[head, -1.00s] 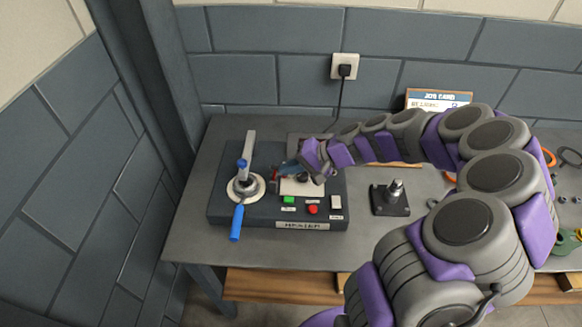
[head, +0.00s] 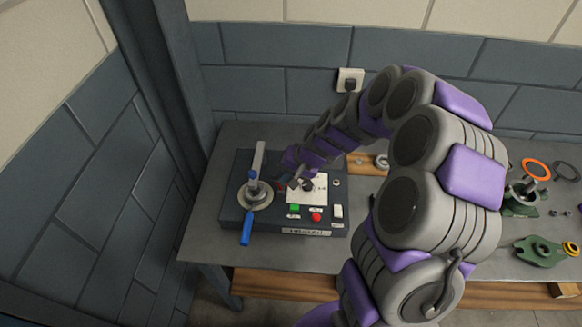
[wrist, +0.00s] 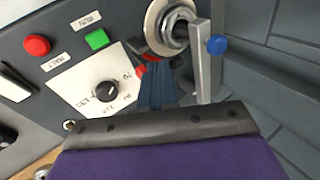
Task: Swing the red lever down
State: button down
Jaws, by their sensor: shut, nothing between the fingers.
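A control box (head: 232,212) stands on the bench with a round metal hub (head: 262,200) at its left. A small red part, likely the red lever (wrist: 141,70), shows beside my fingers in the wrist view; most of it is hidden behind them. My gripper (head: 283,183) is shut and empty, low over the box between the hub and the white dial plate (head: 318,193). In the wrist view my gripper (wrist: 160,76) points at the hub's near side, close to the red part. I cannot tell whether they touch.
A blue-handled lever (head: 246,232) and an upright grey bar (wrist: 201,62) with a blue knob (wrist: 216,45) are at the hub. A black dial (wrist: 106,91), green button (wrist: 97,39) and red button (wrist: 37,45) are nearby. Loose parts lie at the bench's right.

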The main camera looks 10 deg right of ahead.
jog(key=p, duration=0.1)
jog(key=a+h+p, duration=0.1)
jog(key=h+p, duration=0.1)
jog(key=shift+w+a+r+g, duration=0.25)
jog(key=shift+a+r+g, duration=0.1)
jog(key=shift+r+g, duration=0.05)
jog(key=shift+w+a+f+g+h+p, duration=0.25)
jog(key=shift+a+f+h+p, duration=0.1)
jog(key=shift+a+h+p, duration=0.4)
jog(key=shift+w+a+f+g+h+p, duration=0.15)
jog(key=shift+w+a+f+h+p, duration=0.15)
jog(key=shift+a+h+p, duration=0.35)
jog(key=shift+w+a+f+g+h+p, duration=0.2)
jog(key=shift+a+f+h+p, duration=0.25)
jog(key=shift+a+p, duration=0.5)
jog(key=shift+d, duration=0.1)
jog(key=shift+r, duration=0.1)
jog(key=a+r, duration=0.7)
jog(key=r, duration=0.3)
jog(key=shift+w+a+p, duration=0.25)
jog(key=shift+w+p, duration=0.1)
jog(key=shift+w, duration=0.1)
